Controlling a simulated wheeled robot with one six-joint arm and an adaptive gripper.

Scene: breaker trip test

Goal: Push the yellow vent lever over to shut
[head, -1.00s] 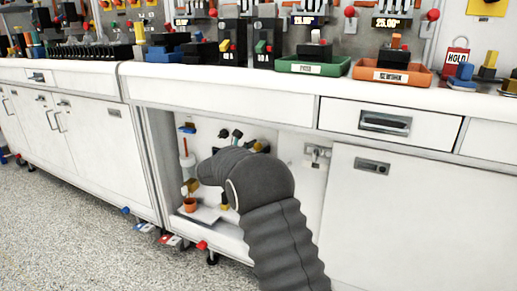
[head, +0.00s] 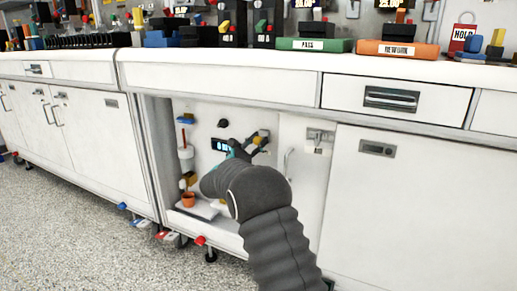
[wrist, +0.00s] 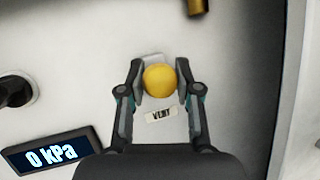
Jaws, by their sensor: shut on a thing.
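The yellow vent lever (wrist: 160,80) shows its round knob end-on in the wrist view, above a small "VENT" label (wrist: 161,115). My gripper (wrist: 159,78) has one finger on each side of the knob and is shut on it. The lever's shaft is hidden behind the knob, so I cannot tell its angle. In the head view my gripper (head: 258,143) is inside the open cabinet bay, at its back panel. My arm hides part of the bay there.
A display (wrist: 52,152) reading "0 kPa" is at lower left of the gripper in the wrist view. A dark round fitting (wrist: 15,89) is at left and a brass piece (wrist: 198,7) at the top. An orange cup (head: 188,199) stands low in the bay.

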